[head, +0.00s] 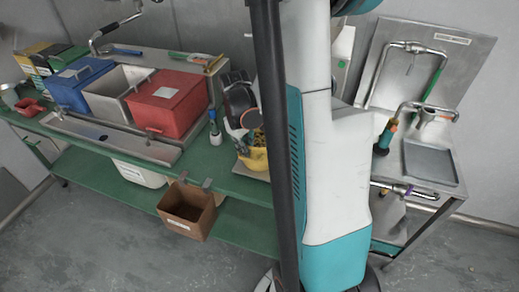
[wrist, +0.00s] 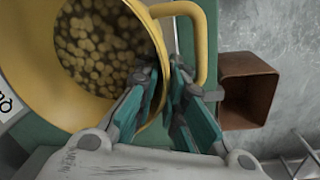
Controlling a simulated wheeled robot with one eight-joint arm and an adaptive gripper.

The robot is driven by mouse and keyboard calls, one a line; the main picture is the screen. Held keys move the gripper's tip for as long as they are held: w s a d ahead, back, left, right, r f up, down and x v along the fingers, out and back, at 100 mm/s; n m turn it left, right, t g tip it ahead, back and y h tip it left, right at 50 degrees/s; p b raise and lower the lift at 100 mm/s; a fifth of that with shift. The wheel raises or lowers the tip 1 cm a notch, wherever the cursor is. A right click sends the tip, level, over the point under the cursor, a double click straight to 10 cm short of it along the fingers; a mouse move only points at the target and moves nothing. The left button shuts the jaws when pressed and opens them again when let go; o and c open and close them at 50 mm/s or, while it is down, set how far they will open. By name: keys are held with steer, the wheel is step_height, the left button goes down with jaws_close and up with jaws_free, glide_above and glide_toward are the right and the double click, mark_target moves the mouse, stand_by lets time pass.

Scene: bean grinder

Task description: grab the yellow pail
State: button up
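The yellow pail (head: 254,160) stands near the front edge of the green table in the head view, partly hidden by my arm. In the wrist view the pail (wrist: 42,105) fills the upper left, with many round brownish pieces inside and its curved handle at the upper right of the rim. My gripper (wrist: 162,72) straddles the pail's rim, with one finger on the inner side and the other outside, near the handle. The fingers are drawn close together with the rim between them. Full contact on both sides is hard to see.
A brown open box (head: 187,208) hangs at the table's front edge. Red (head: 168,103), steel and blue (head: 78,84) bins stand left on the table (head: 222,181). A blue-and-white brush (head: 214,130) stands near the pail.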

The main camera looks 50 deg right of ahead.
mark_target(247, 163)
step_height(247, 163, down, 5)
steer(key=shift+d+r+b, duration=0.15)
steer(key=shift+b, duration=0.9)
steer(key=shift+c, duration=0.6)
jaws_close()
steer(key=shift+r, duration=0.1)
